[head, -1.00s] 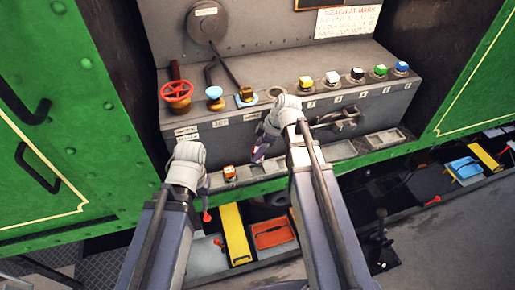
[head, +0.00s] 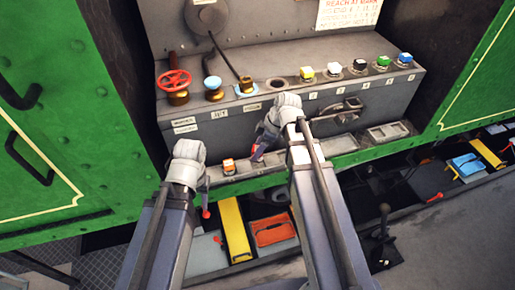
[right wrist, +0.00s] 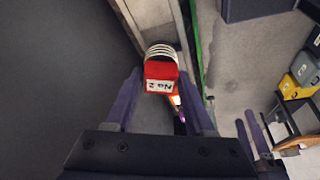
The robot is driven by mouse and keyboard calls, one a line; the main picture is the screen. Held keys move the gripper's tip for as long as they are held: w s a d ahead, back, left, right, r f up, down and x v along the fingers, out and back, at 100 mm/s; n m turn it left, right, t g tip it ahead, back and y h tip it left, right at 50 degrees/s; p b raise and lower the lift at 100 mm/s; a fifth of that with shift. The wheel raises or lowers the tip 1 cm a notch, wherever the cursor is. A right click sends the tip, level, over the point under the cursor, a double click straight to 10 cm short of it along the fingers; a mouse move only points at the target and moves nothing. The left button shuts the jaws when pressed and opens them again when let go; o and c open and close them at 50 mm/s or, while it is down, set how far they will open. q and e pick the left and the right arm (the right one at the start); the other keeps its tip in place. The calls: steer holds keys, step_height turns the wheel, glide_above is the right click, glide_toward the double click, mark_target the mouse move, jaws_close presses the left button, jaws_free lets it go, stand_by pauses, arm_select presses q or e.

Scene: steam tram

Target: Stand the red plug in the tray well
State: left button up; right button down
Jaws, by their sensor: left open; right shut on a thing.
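The red plug (right wrist: 161,76), a block marked "No 2" with a pale ribbed end, is between the fingers of my right gripper (right wrist: 163,105) in the right wrist view. In the head view my right gripper (head: 258,152) is shut and low over the tray (head: 290,163) along the console's front edge. The arm and gripper largely hide the plug and the spot below it, so I cannot tell whether the plug touches the tray. An orange plug (head: 229,166) stands in the tray to the left. My left gripper (head: 204,203) is open beside the tray's left end.
Yellow, white, blue and green-topped plugs (head: 383,63) stand on the console top, right of an empty round socket (head: 277,84). A red handwheel (head: 174,80) is at the left. A latch handle (head: 340,108) sticks out of the console front above the tray.

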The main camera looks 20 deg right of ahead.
steer(key=shift+f+b, duration=1.75)
steer(key=shift+f, duration=0.2)
jaws_free()
steer(key=shift+r+p, duration=0.45)
steer(key=shift+p, duration=0.05)
steer(key=shift+r+p, duration=0.7)
steer(key=shift+r, duration=0.05)
steer(key=shift+r, duration=0.15)
step_height(320, 180, up, 5)
steer(key=p, duration=0.5)
